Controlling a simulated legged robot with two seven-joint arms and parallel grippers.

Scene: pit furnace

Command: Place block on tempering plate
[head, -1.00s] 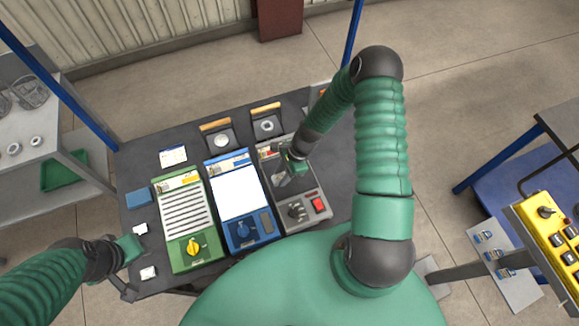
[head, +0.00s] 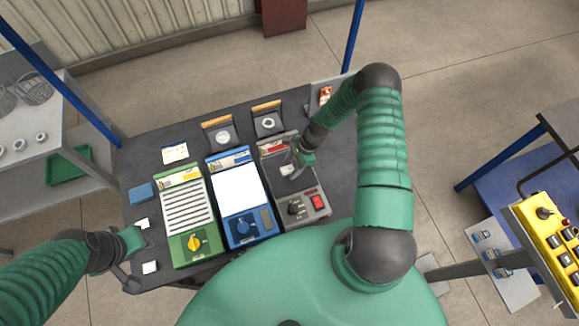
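A small pale block (head: 287,170) lies on the dark top of the grey unit (head: 318,214), which has a black knob and a red switch. This unit may be the tempering plate; its label is too small to read. My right gripper (head: 298,162) is low over the unit, just right of the block. Its fingers look spread and apart from the block. My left gripper (head: 138,262) is open and empty at the table's left edge, beside two small white pieces.
A blue unit (head: 238,228) with a white top and a green unit (head: 192,243) with a slatted top stand to the left. Two round-dished holders (head: 268,122) stand behind. A blue block-like item (head: 142,194) and a paper card (head: 175,153) lie at left.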

